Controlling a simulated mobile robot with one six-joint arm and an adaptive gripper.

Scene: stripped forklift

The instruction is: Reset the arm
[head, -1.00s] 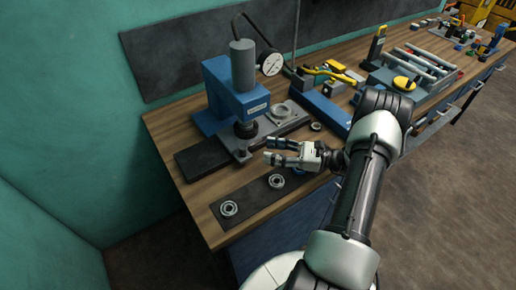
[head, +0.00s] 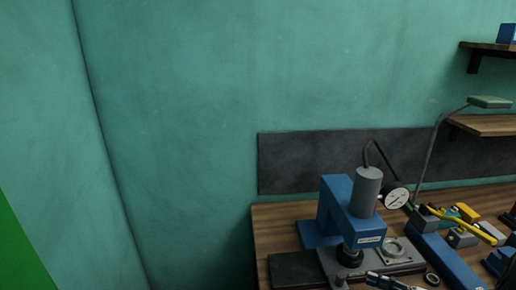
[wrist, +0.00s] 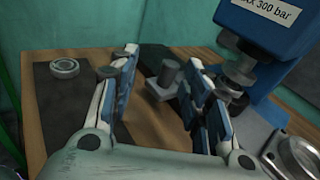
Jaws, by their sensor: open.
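My gripper (wrist: 158,78) is open in the wrist view, its two blue-padded fingers apart with nothing held between them. In the head view only a bit of my gripper (head: 388,283) shows at the bottom edge, in front of the press (head: 335,205). The rest of my arm is out of the head view.
A ring-shaped bearing (wrist: 65,67) lies on a dark mat (wrist: 62,110) left of my fingers. Teal wall (head: 200,90) fills the left; shelves (head: 490,126) hang at right.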

